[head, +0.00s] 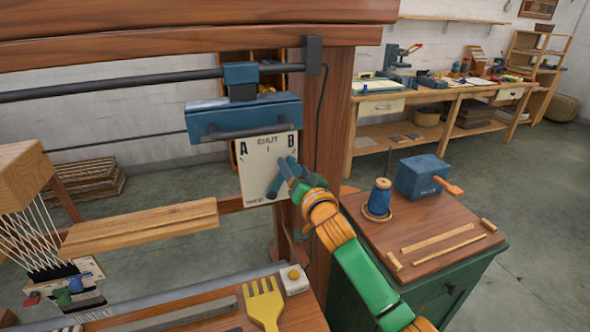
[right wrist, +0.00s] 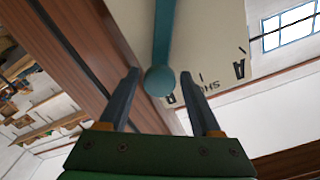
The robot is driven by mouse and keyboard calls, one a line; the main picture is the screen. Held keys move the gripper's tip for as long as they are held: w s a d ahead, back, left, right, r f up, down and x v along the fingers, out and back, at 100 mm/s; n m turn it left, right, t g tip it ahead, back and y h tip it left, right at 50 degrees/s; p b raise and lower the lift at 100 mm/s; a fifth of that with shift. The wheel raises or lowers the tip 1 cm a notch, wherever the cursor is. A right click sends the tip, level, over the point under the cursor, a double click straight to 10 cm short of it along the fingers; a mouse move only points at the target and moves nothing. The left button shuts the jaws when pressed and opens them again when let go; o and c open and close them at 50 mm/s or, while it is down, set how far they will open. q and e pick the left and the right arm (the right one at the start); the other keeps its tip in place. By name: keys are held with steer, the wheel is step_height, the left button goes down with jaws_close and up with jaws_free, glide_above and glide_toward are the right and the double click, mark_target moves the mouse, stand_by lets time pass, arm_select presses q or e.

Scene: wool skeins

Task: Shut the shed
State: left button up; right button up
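A cream plate (head: 262,168) marked A, SHUT and B hangs on the loom's post; it also shows upside down in the right wrist view (right wrist: 215,45). A teal lever (right wrist: 164,35) with a round knob (right wrist: 159,80) lies across the plate, its knob end beside the B mark. My right gripper (head: 287,170) is in front of the plate's right side and partly hides the lever. In the right wrist view its fingers (right wrist: 166,85) are apart, with the knob between their tips and a gap on each side. My left gripper is out of view.
A wooden loom frame (head: 335,115) surrounds the plate, with a blue carriage (head: 243,118) just above it. A yellow comb (head: 263,303) lies below. A green cabinet (head: 450,255) with a blue spool (head: 380,197) and blue box (head: 422,175) stands at right.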

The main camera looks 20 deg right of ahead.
jaws_close()
stand_by(1.2)
